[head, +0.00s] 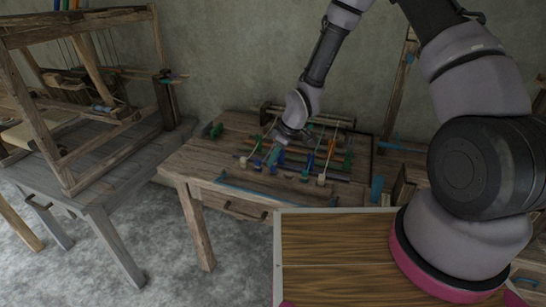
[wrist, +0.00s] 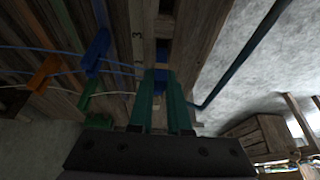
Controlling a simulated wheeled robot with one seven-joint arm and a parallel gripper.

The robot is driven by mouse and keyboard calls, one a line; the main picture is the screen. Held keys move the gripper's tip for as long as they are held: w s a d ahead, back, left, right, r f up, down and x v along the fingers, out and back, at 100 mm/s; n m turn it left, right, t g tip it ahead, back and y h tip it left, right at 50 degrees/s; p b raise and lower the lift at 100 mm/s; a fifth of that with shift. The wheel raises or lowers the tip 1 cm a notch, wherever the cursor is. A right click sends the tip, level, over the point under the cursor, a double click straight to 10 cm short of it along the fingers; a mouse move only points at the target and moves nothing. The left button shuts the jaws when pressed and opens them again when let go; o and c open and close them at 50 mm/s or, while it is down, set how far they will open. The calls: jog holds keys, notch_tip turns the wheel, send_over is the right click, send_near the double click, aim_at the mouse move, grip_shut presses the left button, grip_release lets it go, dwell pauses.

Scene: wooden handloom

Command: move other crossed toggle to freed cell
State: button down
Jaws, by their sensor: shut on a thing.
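My gripper (head: 276,147) is over the toggle rack on the wooden table; in the wrist view its two teal fingers (wrist: 161,76) are closed around a blue piece, seemingly a toggle (wrist: 160,80). The fingers partly hide it, and I cannot tell whether it is seated or lifted. In the wrist view another blue toggle (wrist: 97,50), an orange toggle (wrist: 44,72) and a green toggle (wrist: 88,95) lie to the left, with pale cords running among them. A dark slot shows just beyond my fingertips. Which cords cross, I cannot tell.
The wooden table (head: 205,160) has bare room on its left. A green block (head: 216,130) stands there. A second table with a loom frame (head: 68,110) is at left. A wood-topped panel (head: 330,250) is in front. A dark rod (wrist: 240,50) runs at right in the wrist view.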

jog(key=shift+f, duration=1.4)
jog(key=c, duration=0.8)
grip_release()
jog(key=shift+r, duration=0.1)
jog(key=v, duration=1)
jog(key=shift+r, duration=0.3)
